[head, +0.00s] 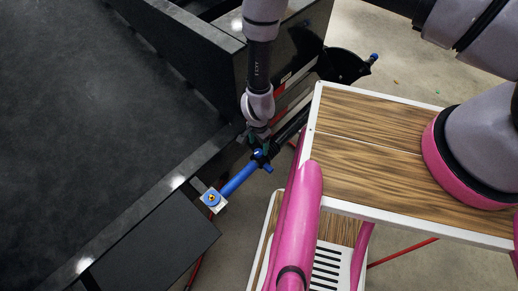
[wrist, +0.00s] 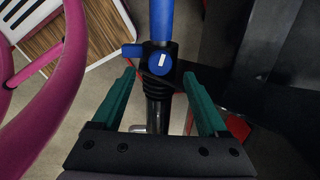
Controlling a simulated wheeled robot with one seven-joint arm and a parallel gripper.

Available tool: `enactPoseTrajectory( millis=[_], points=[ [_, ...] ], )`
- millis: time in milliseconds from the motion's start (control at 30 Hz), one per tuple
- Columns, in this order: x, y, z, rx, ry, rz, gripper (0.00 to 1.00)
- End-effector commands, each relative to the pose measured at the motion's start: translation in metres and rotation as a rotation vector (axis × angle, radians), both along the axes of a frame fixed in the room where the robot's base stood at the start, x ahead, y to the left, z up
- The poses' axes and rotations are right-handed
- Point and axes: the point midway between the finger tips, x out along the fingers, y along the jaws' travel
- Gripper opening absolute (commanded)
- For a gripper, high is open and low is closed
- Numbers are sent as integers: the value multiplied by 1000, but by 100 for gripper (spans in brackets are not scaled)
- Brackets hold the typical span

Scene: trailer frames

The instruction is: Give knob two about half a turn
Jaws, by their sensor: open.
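A blue knob (wrist: 159,62) with a white mark on its face sits on a black fitting in the wrist view. A short blue lever juts from its left side, and a blue tube (wrist: 161,18) runs on beyond it. In the head view the blue knob (head: 258,154) shows small at the end of the blue tube (head: 238,180). My gripper (wrist: 160,82) is open, its two green fingers standing on either side of the fitting, apart from the knob. In the head view my gripper (head: 258,138) is just above the knob, its fingers partly hidden. No number on the knob is readable.
A white-edged, wood-topped cart (head: 370,150) with pink tubing stands to the right. A large dark trailer bed (head: 90,110) fills the left. A brass-coloured fitting on a pale block (head: 212,198) ends the tube. A black round part (head: 342,66) lies behind.

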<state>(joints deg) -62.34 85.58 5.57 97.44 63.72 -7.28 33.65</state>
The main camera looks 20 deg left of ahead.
Motion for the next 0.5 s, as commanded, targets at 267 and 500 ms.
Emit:
enactPoseTrajectory(
  millis=[267, 500],
  points=[
    [0, 0, -37, 0, 1, 0, 76],
    [0, 0, -42, 0, 0, 1, 76]
  ],
)
